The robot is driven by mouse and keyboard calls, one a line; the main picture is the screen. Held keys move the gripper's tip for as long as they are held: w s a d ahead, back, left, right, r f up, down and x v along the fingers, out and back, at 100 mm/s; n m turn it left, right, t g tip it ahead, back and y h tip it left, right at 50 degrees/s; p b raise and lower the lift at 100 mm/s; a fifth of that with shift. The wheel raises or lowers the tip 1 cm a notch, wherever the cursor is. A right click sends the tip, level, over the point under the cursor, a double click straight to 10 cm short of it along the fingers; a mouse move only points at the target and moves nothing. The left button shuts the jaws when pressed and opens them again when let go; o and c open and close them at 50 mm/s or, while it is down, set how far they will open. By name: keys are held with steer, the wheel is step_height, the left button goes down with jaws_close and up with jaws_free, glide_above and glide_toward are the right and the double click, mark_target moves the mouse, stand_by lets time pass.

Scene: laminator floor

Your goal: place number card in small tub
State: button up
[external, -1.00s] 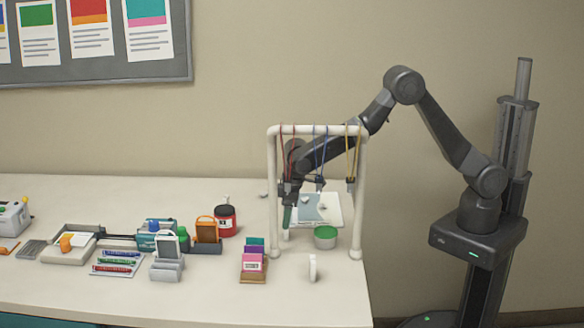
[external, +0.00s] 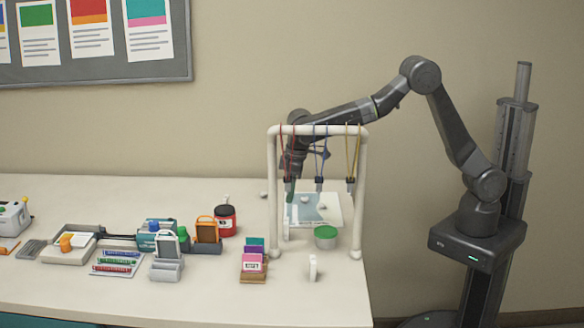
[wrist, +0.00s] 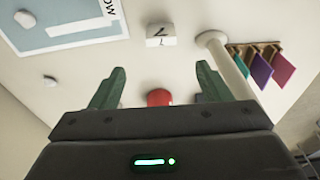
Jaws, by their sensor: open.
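A small white folded card with a dark number (wrist: 160,35) stands on the table in the wrist view, ahead of my fingers. In the external view the white card (external: 286,229) is beside the frame's left post. My gripper (external: 290,191) is above it, at the left end of the white frame. In the wrist view my gripper (wrist: 160,75) has its two green fingers apart with nothing between them.
The white frame (external: 272,205) with hanging lanyards surrounds my gripper closely. A blue and white sheet (external: 335,210) with pale pebble-like pieces lies behind. Coloured cards in a wooden holder (external: 254,276) and a red jar (external: 225,221) stand left. A white ring-like object (external: 313,267) is in front.

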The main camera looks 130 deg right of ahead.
mark_target(287, 221)
steer(key=f, duration=0.5)
steer(key=w+f+p, duration=0.1)
steer(key=f, duration=0.2)
steer(key=shift+w+f, duration=0.1)
steer(key=shift+f, duration=0.2)
steer(key=shift+d+f+p, duration=0.25)
steer(key=shift+f+p, duration=0.2)
steer(key=shift+f, duration=0.85)
steer(key=shift+d+f+p, duration=0.2)
steer(key=shift+f+p, duration=0.2)
steer(key=shift+f, duration=0.9)
steer(key=shift+c, duration=0.4)
steer(key=c, duration=1.1)
steer(key=shift+o, duration=0.2)
steer(key=shift+r, duration=0.1)
